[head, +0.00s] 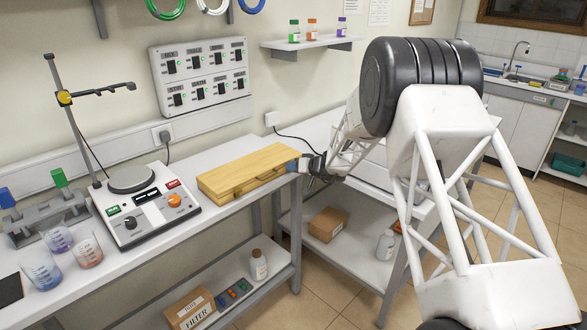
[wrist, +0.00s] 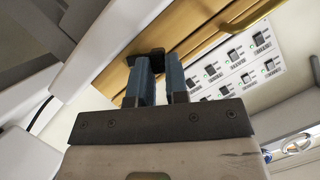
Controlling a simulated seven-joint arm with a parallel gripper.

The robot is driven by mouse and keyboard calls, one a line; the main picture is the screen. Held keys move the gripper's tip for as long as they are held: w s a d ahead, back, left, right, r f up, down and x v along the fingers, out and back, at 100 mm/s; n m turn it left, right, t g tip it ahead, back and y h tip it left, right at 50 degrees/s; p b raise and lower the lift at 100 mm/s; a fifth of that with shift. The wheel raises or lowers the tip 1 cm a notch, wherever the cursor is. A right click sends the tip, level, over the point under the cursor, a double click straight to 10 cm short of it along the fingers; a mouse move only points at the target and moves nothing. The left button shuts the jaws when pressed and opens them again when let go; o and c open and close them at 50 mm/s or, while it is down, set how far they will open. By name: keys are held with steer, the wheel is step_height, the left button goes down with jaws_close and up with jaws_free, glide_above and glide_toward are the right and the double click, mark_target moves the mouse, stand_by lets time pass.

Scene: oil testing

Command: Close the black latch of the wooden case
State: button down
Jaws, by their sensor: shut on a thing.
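The wooden case (head: 240,172) lies on the white bench in the head view, with its lid down and a handle (head: 268,175) on its front side. In the wrist view the wood of the case (wrist: 188,35) runs diagonally across the top. My gripper (head: 298,165) is at the case's right front end. In the wrist view my gripper's two blue fingers (wrist: 160,72) stand a small gap apart, shut on the black latch (wrist: 152,54) at their tips. The fingers hide part of the latch, and I cannot tell its exact position.
A hotplate device (head: 140,205) stands left of the case, with beakers (head: 42,270) further left. A switch panel (head: 202,77) hangs on the wall behind. My arm reaches in from the right over a second bench. A lower shelf holds a bottle (head: 259,265) and a box.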

steer(key=shift+d, duration=0.1)
steer(key=m+y, duration=0.1)
steer(key=m, duration=0.2)
steer(key=w+d+m+y, duration=0.1)
steer(key=m+y, duration=0.1)
steer(key=m, duration=0.1)
steer(key=w+d+m+y, duration=0.1)
steer(key=m, duration=0.2)
steer(key=shift+w+r+g+y, duration=0.1)
steer(key=shift+g+y, duration=0.2)
steer(key=shift+m, duration=0.3)
stand_by(0.4)
steer(key=c, duration=1.1)
jaws_free()
steer(key=shift+d, duration=0.2)
